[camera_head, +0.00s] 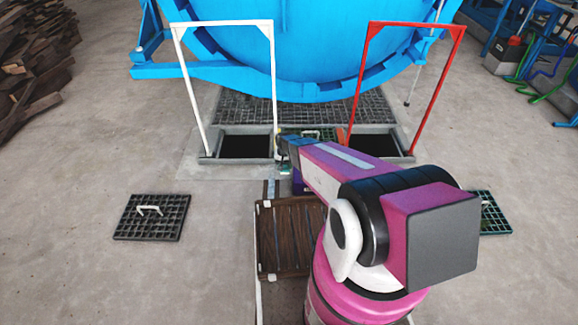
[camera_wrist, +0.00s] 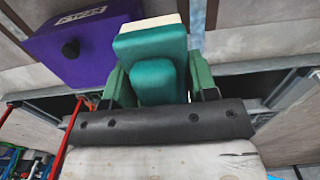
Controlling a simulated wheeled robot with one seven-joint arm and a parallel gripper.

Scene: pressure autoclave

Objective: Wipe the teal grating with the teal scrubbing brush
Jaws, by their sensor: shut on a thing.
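My gripper (camera_wrist: 160,75) is shut on the teal scrubbing brush (camera_wrist: 155,78), whose cream bristle end (camera_wrist: 150,35) points away from the palm. In the head view my gripper (camera_head: 284,152) is small and partly hidden by my arm, between the two framed pits; the brush cannot be made out there. A green-teal grating with a pale handle (camera_head: 318,133) lies just beyond it, partly covered by my arm. Another dark teal grating (camera_head: 494,214) lies on the floor at right, partly hidden by my arm. I cannot tell whether the brush touches a grating.
A white frame (camera_head: 188,85) and a red frame (camera_head: 443,85) stand at the open pits (camera_head: 245,146). A dark grating (camera_head: 150,217) lies on the left floor. A purple box (camera_wrist: 85,45) is close to the brush. The blue autoclave (camera_head: 300,60) rises behind. Left floor is mostly clear.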

